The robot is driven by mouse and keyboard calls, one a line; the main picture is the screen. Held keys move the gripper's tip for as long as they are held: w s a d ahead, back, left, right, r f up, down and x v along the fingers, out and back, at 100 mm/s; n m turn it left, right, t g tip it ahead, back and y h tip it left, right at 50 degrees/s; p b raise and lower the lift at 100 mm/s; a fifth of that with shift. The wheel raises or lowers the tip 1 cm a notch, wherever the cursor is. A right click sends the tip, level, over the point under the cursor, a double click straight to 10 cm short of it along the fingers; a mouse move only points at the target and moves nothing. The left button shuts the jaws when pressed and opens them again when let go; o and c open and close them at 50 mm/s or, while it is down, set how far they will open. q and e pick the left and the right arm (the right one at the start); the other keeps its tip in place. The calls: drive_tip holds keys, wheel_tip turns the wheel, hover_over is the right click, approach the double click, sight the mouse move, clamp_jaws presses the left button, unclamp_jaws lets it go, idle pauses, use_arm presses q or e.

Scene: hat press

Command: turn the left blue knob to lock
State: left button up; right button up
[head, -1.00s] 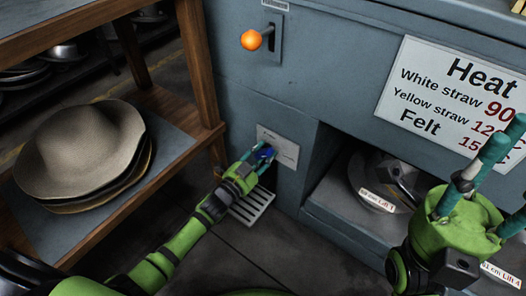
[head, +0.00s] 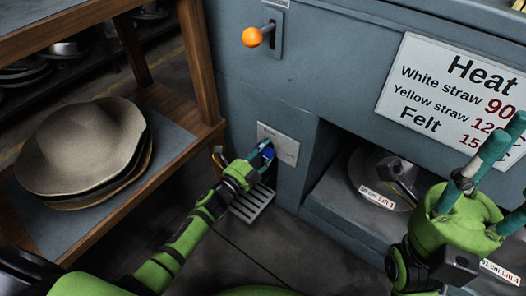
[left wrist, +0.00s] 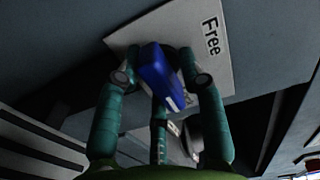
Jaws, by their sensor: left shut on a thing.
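The blue knob (head: 269,153) is on a pale plate (head: 285,147) low on the grey-blue press body. It also shows in the left wrist view (left wrist: 163,78), tilted, with the word "Free" on the plate at its upper right. My left gripper (head: 260,153) is shut on the knob, with teal fingers at either side of it in the left wrist view. The other end of the plate's lettering is hidden there. My right gripper (head: 497,170) is raised at the right, fingers spread and empty, far from the knob.
A wooden shelf (head: 190,155) with stacked hats (head: 80,145) stands at the left. A slatted grey step (head: 253,205) is below the knob. An orange-balled lever (head: 252,37) is above. An open bay with metal hat blocks (head: 375,180) and a Heat sign (head: 440,95) are at the right.

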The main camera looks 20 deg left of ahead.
use_arm(q)
drive_tip(key=shift+s+d+f, duration=0.1)
drive_tip(key=shift+s+f, duration=0.05)
drive_tip(key=shift+f, duration=0.3)
drive_tip(key=o, duration=0.9)
drive_tip(key=shift+o, duration=0.2)
drive_tip(key=shift+r, duration=0.2)
drive_tip(key=v, duration=1.1)
drive_tip(key=shift+s+a, duration=0.25)
drive_tip(key=shift+s, duration=0.1)
